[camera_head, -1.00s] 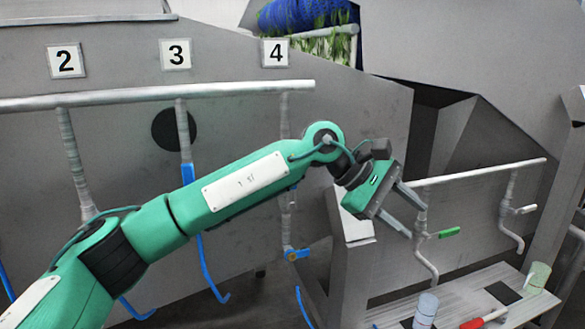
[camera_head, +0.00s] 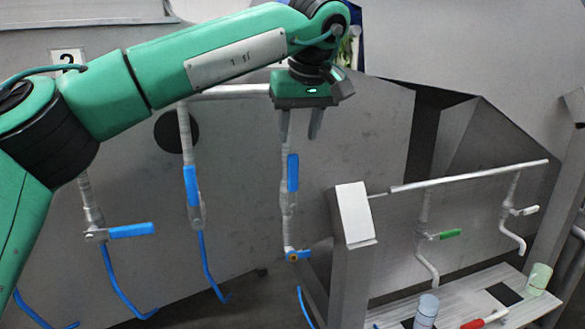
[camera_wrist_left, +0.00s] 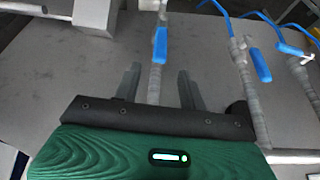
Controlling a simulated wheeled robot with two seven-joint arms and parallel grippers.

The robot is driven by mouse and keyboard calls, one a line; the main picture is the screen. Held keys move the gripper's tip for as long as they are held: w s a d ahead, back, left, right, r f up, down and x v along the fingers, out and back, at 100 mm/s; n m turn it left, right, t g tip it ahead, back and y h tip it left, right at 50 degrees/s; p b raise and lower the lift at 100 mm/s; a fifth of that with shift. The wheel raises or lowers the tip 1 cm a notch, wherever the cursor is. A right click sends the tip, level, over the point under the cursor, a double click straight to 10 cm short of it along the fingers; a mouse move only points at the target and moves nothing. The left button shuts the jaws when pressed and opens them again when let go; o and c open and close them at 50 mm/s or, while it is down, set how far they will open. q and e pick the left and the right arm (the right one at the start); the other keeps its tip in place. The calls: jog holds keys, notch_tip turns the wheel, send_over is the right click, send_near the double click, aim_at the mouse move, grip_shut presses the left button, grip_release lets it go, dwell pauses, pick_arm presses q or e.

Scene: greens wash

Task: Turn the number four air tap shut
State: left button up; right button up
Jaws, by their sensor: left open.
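The number four tap's blue handle (camera_head: 293,172) stands upright, in line with its grey pipe (camera_head: 287,212). It also shows in the left wrist view (camera_wrist_left: 160,45). My left gripper (camera_head: 300,137) points down just above this handle, with its fingers open. In the left wrist view, the pipe passes between the two fingertips (camera_wrist_left: 158,75), and the handle lies just beyond them; no contact shows. A small blue fitting with an orange hub (camera_head: 297,254) sits lower on the same pipe. My arm hides number plates 3 and 4. My right gripper is out of view.
Tap three's blue handle (camera_head: 192,185) also points along its pipe; tap two's handle (camera_head: 132,230) lies crosswise. A grey post (camera_head: 352,215) stands right of pipe four. Further right are a green-handled tap (camera_head: 443,235) and a bench with cups (camera_head: 426,308).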

aim_at(294, 156)
pick_arm(q)
jog(key=p+x, duration=0.3)
jog(key=x, duration=0.6)
jog(key=shift+w+f, duration=0.1)
jog(key=shift+f, duration=0.15)
jog(key=shift+w+a+f, duration=0.1)
jog(key=shift+w+f, duration=0.1)
jog(key=shift+f, duration=0.45)
grip_shut()
